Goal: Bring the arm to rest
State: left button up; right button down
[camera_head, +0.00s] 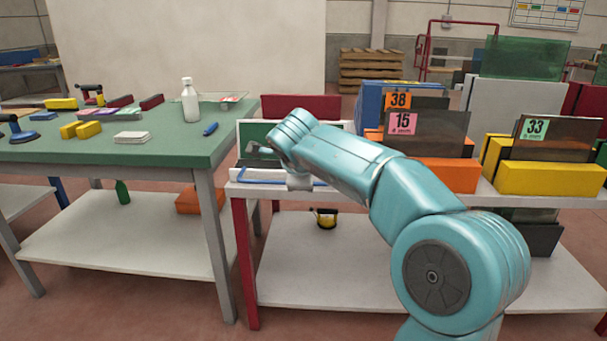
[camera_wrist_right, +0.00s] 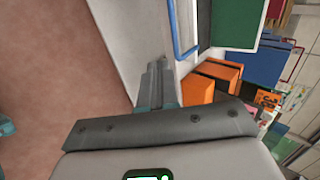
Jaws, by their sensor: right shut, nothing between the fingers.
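My right arm (camera_head: 335,160) is teal. In the head view it rises from the lower right and reaches left over the near left end of a white bench (camera_head: 560,200). Its hand is mostly hidden behind the wrist there. In the right wrist view my right gripper (camera_wrist_right: 157,82) is shut, with its grey fingers together and nothing between them. The fingertips are beside the white bench edge, near a blue-edged white frame and orange blocks (camera_wrist_right: 212,82). I cannot tell whether they touch anything. My left gripper is in neither view.
Orange and yellow holders (camera_head: 545,178) with glass panes tagged 38, 15 and 33 stand right of the arm. A green-topped table (camera_head: 190,152) on the left holds a white bottle (camera_head: 190,103), yellow blocks and tools. Floor shows between table and bench.

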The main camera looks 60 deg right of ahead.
jog(key=shift+s+a+r, duration=0.1)
jog(key=shift+s+a, duration=0.05)
jog(key=shift+a, duration=0.1)
dwell(0.4)
